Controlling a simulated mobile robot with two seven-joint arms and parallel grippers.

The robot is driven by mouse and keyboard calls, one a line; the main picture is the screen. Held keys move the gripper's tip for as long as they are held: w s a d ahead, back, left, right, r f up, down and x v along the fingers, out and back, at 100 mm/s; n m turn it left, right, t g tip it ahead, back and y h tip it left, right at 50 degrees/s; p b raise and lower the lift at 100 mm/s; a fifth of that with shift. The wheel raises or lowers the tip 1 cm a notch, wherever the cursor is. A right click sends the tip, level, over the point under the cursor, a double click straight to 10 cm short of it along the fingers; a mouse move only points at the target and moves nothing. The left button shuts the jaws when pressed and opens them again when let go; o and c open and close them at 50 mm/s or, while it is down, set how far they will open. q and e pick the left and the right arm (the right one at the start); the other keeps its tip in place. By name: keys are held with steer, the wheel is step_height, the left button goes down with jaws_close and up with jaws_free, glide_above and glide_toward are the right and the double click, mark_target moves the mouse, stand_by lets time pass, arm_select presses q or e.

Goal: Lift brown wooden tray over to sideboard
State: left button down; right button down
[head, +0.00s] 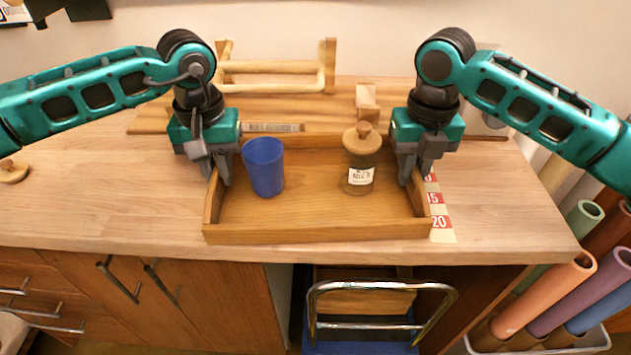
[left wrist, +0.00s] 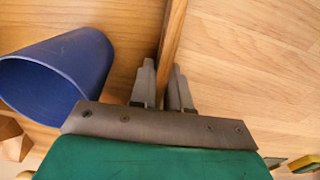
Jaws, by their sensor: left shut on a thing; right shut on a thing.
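The brown wooden tray (head: 310,237) sits on the wooden worktop near its front edge, and its wall also shows in the left wrist view (left wrist: 172,40). A blue cup (head: 264,168) stands upright in the tray at the left; it also shows in the left wrist view (left wrist: 60,75). A brown jar with a wooden stopper and a white label (head: 360,165) stands in the tray at the right. My left gripper (head: 222,180) is shut on the tray's left wall. My right gripper (head: 411,180) is shut on the tray's right wall.
A wooden rack (head: 275,75) and a small wooden block (head: 367,98) are behind the tray. A strip with red numbers (head: 440,215) lies at the tray's right. A trolley handle (head: 380,287) stands below the worktop, and coloured rolls (head: 545,293) stand at the right.

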arm_select(q)
steer(key=shift+r, duration=0.25)
arm_select(e)
steer(key=shift+r, duration=0.25)
